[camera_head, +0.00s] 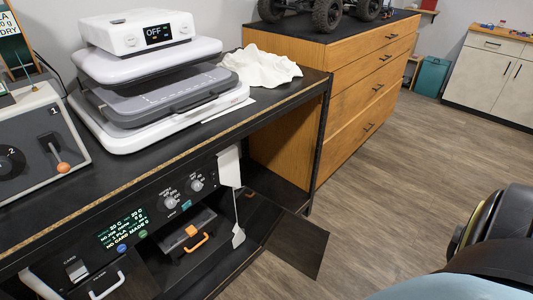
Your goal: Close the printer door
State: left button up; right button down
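The printer (170,205) sits on the lower level under the black bench, with a lit display (122,230) and knobs on its front. Its door (298,243) appears as a dark, see-through panel swung out to the right, standing open over the floor. A white part (238,237) shows near the door. The opening exposes a dark interior with an orange handle (194,243). Neither of my grippers is in view; only part of my arm or body shows at the lower right.
A heat press (150,75) with an "OFF" display, a white cloth (262,68) and a control box (38,140) stand on the bench. A wooden drawer cabinet (345,85) holding a crawler car (325,12) stands behind.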

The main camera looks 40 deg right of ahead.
aim_at(299, 242)
jog(key=k, duration=1)
jog(key=z, duration=2.35)
jog(key=i, duration=3.05)
jog(key=u, duration=3.6)
jog(key=i, duration=0.4)
jog(key=u, duration=0.1)
